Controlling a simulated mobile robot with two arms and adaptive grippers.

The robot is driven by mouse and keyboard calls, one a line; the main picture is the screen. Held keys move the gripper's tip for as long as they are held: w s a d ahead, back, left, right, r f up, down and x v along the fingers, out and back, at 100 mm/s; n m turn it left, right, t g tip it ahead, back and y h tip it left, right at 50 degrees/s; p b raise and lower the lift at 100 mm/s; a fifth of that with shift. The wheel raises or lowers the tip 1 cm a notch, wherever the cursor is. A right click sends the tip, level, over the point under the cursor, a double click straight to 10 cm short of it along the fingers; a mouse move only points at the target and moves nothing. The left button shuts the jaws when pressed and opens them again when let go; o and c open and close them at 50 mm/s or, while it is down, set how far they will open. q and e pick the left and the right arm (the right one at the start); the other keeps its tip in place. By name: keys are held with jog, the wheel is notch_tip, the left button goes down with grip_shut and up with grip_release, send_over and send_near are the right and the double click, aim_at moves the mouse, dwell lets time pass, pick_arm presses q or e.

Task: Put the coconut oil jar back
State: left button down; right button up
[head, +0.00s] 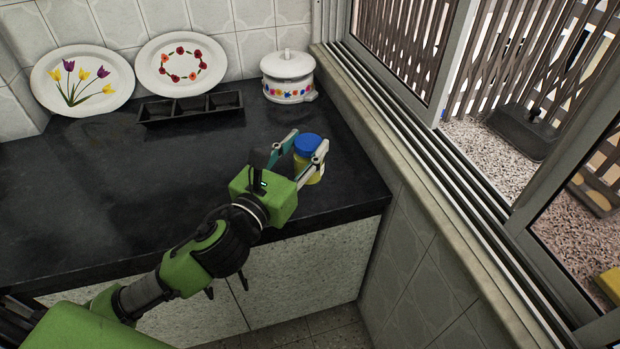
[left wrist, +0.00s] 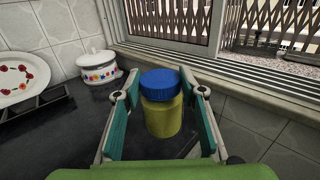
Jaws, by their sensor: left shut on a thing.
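The coconut oil jar, a yellow jar with a blue lid (head: 307,145), is upright at the right end of the black counter (head: 90,215). My left gripper (head: 298,158) reaches in from the left and is shut on the jar, with one finger on each side of it. In the left wrist view the jar (left wrist: 162,112) sits between the two teal finger pads. Its base is near or on the counter; I cannot tell whether it touches. My right gripper is not in view.
A white lidded pot with flowers (head: 288,78) stands behind the jar. A black three-part tray (head: 190,108) and two decorated plates (head: 82,80) are at the back wall. The window ledge (head: 400,150) bounds the counter on the right. The counter's left and middle are clear.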

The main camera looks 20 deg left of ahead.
pick_arm(q)
jog(key=shift+w+a+f+b, duration=0.1)
jog(key=shift+w+a+f, duration=0.45)
jog(key=shift+w+f, duration=1.7)
jog(key=shift+w+a+f+b, duration=0.1)
jog(key=shift+w+a+f, duration=0.4)
jog(key=shift+w+f, duration=1.7)
jog(key=shift+w+a+f+b, duration=0.1)
jog(key=shift+w+a+f, duration=0.45)
jog(key=shift+w+f, duration=1.65)
jog(key=shift+w+r, duration=0.25)
jog(key=shift+r, duration=0.05)
jog(key=shift+f, duration=0.15)
jog(key=c, duration=1.3)
grip_release()
jog(key=shift+f, duration=0.1)
jog(key=shift+s, duration=0.15)
